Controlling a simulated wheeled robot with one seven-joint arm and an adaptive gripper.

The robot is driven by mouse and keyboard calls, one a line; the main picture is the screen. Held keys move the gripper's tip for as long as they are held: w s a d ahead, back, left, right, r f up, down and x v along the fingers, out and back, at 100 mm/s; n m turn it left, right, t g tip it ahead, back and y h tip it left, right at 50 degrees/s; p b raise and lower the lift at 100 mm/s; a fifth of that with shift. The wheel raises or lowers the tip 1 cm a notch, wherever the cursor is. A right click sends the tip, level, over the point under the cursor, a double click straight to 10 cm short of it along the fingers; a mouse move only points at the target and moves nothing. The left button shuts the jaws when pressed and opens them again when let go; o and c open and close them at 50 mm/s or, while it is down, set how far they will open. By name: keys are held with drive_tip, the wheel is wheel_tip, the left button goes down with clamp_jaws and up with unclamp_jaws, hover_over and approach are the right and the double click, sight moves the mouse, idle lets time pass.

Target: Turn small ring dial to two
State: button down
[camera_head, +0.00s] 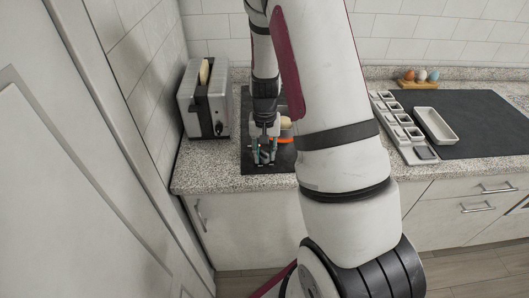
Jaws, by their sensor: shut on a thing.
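My gripper (265,160) points down at the front of a narrow black panel (249,112) on the counter. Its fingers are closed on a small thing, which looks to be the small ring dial. A bit of red shows between the fingers. The fingers hide most of the dial, and its marks and setting cannot be read. An orange item (287,138) with a pale top shows on the panel, just right of my gripper and partly behind my arm.
A toaster (205,105) with bread stands close on the left, by the wall. On the right are a row of small square holders (401,128), a white tray (435,126), a dark mat (485,128) and several eggs on a wooden holder (417,84). My arm covers the middle counter.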

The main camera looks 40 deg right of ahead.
sight(265, 153)
drive_tip(key=c, duration=1.2)
unclamp_jaws()
drive_tip(key=shift+c, duration=0.2)
drive_tip(key=shift+r, duration=0.1)
wheel_tip(265, 153, up, 12)
